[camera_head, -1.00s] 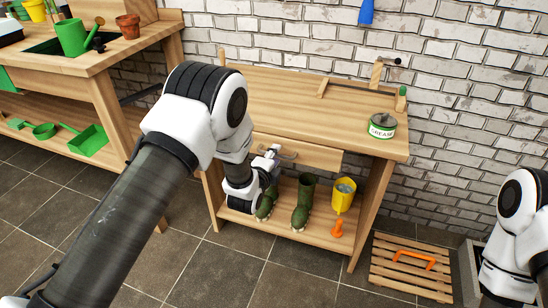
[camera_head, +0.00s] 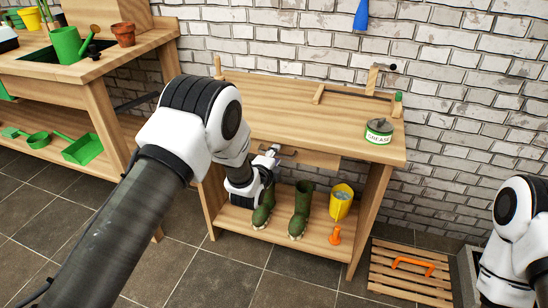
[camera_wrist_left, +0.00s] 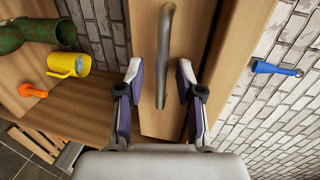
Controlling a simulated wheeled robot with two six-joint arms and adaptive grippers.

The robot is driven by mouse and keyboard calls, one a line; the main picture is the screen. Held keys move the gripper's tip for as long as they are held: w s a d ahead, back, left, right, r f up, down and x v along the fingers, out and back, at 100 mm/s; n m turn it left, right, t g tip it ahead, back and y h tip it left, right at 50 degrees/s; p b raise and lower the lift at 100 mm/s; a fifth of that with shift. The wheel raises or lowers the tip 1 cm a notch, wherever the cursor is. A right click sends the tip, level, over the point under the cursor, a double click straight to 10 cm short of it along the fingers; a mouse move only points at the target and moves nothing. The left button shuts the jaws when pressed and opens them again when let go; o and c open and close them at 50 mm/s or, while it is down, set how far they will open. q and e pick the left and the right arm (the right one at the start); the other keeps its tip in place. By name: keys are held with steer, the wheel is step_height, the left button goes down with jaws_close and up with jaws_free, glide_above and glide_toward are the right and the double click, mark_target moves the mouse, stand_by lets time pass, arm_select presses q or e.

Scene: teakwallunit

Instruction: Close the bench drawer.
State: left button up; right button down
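The bench drawer (camera_head: 318,159) has a plain wooden front under the bench top (camera_head: 300,110). In the head view it sits close beneath the top's front edge; whether a small gap remains is hard to tell. Its grey bar handle (camera_head: 288,153) is partly hidden by my left gripper (camera_head: 272,151). In the left wrist view the handle (camera_wrist_left: 163,50) runs up the drawer front (camera_wrist_left: 185,60). My left gripper's fingers (camera_wrist_left: 160,82) are apart, one on each side of the handle's near end, not clamped on it. My right arm shows at the right edge; its gripper is out of frame.
Green boots (camera_head: 301,210), a yellow jug (camera_head: 341,201) and an orange item (camera_head: 335,235) stand on the lower shelf. A grease tin (camera_head: 379,131) is on the bench top. A slatted crate lid (camera_head: 412,272) lies at right. A potting bench (camera_head: 90,70) stands at left.

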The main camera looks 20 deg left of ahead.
arm_select(q)
steer(key=shift+s, duration=0.1)
steer(key=v, duration=1.2)
